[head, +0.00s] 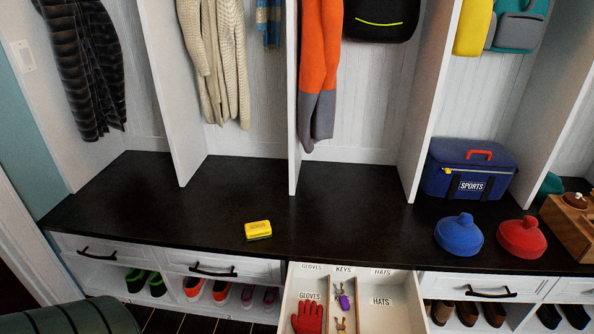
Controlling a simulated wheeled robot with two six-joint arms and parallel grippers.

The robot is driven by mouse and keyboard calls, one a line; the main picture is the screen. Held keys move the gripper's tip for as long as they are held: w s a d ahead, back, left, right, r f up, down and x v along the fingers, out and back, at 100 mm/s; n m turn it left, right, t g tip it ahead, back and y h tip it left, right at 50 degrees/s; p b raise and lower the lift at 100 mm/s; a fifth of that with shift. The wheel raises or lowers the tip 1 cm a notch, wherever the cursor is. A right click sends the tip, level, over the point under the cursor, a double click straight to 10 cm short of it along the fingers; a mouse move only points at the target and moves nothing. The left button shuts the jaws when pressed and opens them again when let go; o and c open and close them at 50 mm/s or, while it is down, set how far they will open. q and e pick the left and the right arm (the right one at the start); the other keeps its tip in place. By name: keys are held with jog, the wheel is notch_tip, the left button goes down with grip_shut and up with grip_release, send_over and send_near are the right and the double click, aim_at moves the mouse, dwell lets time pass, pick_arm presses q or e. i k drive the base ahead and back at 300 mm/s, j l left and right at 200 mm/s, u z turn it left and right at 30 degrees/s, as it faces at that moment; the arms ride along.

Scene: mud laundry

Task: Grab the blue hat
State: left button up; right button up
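The blue hat (460,237) sits on the dark bench top at the right, in front of the blue sports bag. It is a rounded knit-like shape with a small knob on top. A red hat (521,238) of the same shape sits just to its right, with a small gap between them. Neither of my grippers shows in the head view.
An open drawer (408,290) below the bench has sections labelled gloves, keys and hats; a red glove (308,318) and keys lie inside, and the hats section looks empty. A sports bag (468,170), wooden box (568,232) and yellow item (258,229) stand on the bench.

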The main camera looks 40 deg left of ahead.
aim_at(459, 236)
jog(key=i+l, duration=1.55)
